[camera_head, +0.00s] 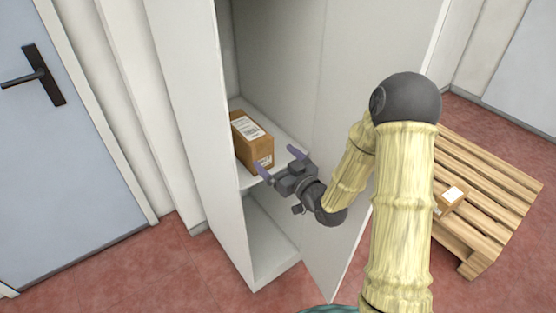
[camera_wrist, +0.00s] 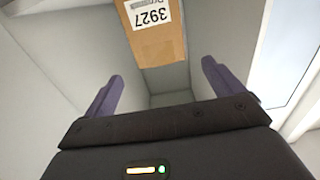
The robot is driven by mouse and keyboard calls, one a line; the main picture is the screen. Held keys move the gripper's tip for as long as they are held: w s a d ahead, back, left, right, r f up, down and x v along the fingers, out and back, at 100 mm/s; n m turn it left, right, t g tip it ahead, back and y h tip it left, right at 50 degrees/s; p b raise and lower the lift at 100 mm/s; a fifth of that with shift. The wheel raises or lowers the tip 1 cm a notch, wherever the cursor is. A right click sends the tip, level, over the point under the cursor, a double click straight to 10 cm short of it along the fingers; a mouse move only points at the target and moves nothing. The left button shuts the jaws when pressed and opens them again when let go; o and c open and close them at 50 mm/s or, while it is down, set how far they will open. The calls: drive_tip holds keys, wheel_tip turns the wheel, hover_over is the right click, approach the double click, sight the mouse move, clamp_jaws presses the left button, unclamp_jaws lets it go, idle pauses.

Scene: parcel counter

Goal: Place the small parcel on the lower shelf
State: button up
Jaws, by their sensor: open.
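A brown cardboard parcel (camera_head: 246,150) with white labels sits upright on a white shelf (camera_head: 285,140) inside the open cabinet. In the wrist view this parcel (camera_wrist: 158,48) is at the top middle, its 3927 label upside down. A second brown parcel (camera_head: 451,199) with a white label lies on the wooden pallet at the right, partly hidden by my arm. I cannot tell for certain which one the task calls small. My gripper (camera_head: 282,163) is open and empty at the shelf's front, just short of the shelf parcel. Its purple fingers (camera_wrist: 162,70) stand apart.
The cabinet's lower compartment (camera_head: 262,240) below the shelf is empty. The cabinet's side wall (camera_head: 196,110) and its open door (camera_head: 345,170) flank my gripper. The pallet (camera_head: 490,185) stands on the red floor at the right. A blue-grey door (camera_head: 60,150) is at the left.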

drive_tip(key=s+d+f+m+g+h, duration=0.3)
drive_tip(key=s+d+g+h, duration=0.4)
drive_tip(key=d+h, duration=0.15)
drive_tip(key=s+d+r+m+g, duration=0.1)
drive_tip(key=s+d+m+g, duration=0.1)
drive_tip(key=s, duration=0.5)
drive_tip(key=s+d+r+m+g+h, duration=0.1)
drive_tip(key=s+d+g, duration=0.1)
drive_tip(key=s, duration=0.4)
drive_tip(key=shift+s+d+m+g, duration=0.15)
drive_tip(key=shift+s+m+g, duration=0.25)
drive_tip(key=shift+g, duration=0.3)
